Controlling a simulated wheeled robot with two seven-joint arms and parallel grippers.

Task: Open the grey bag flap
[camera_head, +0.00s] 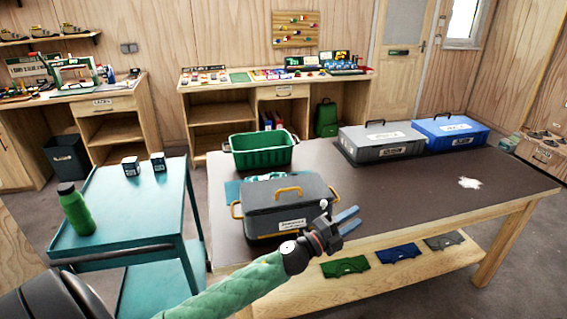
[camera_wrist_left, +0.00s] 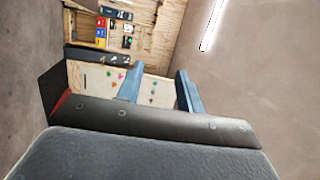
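A dark grey bag (camera_head: 283,222) with yellow handles and a pale front label stands on the near left part of the brown table. Its top flap (camera_head: 262,196) looks closed, with a yellow handle (camera_head: 289,192) on it. My left gripper (camera_head: 347,220) is just right of the bag, in front of its right end in the picture, with blue fingers apart. In the left wrist view the gripper (camera_wrist_left: 158,92) is open with nothing between its fingers; the bag is not recognisable there. My right gripper is not in view.
A green crate (camera_head: 260,136) stands behind the bag. A grey case (camera_head: 382,152) and a blue case (camera_head: 450,140) stand at the table's back right. A white patch (camera_head: 469,183) lies on the otherwise clear right side. A teal cart (camera_head: 112,200) with a green bottle (camera_head: 75,212) is at left.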

